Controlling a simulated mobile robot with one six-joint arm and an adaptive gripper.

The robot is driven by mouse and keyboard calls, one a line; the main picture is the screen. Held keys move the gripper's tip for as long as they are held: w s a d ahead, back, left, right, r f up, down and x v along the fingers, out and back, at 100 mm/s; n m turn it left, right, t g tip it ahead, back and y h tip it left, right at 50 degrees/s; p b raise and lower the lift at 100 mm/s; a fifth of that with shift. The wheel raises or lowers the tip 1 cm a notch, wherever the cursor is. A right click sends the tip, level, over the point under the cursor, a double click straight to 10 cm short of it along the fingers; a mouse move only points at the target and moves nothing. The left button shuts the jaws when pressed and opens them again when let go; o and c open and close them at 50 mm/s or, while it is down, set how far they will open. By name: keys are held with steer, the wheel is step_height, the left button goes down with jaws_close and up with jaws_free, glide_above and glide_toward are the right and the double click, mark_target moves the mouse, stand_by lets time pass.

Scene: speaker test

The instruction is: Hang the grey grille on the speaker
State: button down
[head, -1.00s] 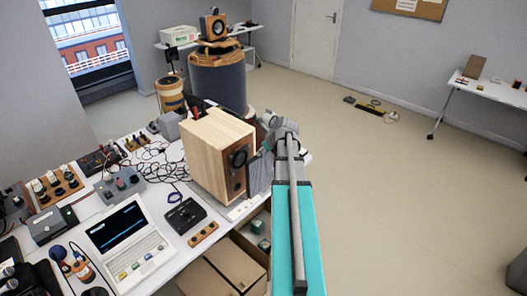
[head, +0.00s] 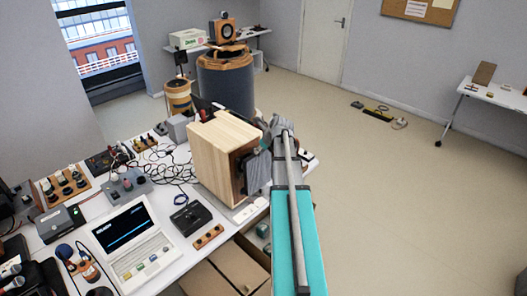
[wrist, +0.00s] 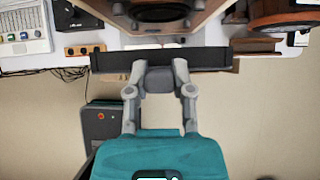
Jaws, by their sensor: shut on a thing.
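The speaker (head: 222,150) is a pale wooden box standing upright on the white bench. Its front faces right in the head view, and the grille covers much of it there. In the wrist view the speaker front (wrist: 125,22) with a dark round driver is at the top. My gripper (wrist: 160,78) is shut on the dark grey grille (wrist: 110,60), which shows edge-on as a wide bar. The grille (head: 257,168) stands in front of the speaker's face. A narrow strip of bench shows between them in the wrist view, so they look apart.
The bench (head: 225,240) holds a laptop (head: 135,235), a black box (head: 193,216), cables and several small devices left of the speaker. Cardboard boxes (head: 225,268) sit below its edge. A large dark drum (head: 225,85) stands behind. The floor to the right is mostly clear.

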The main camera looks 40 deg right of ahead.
steer(key=shift+w+a, duration=0.2)
steer(key=shift+w, duration=2.75)
steer(key=shift+s, duration=0.3)
stand_by(0.4)
steer(key=shift+w, duration=0.55)
stand_by(1.4)
steer(key=shift+f+b, duration=0.5)
steer(key=shift+b, duration=0.05)
stand_by(1.9)
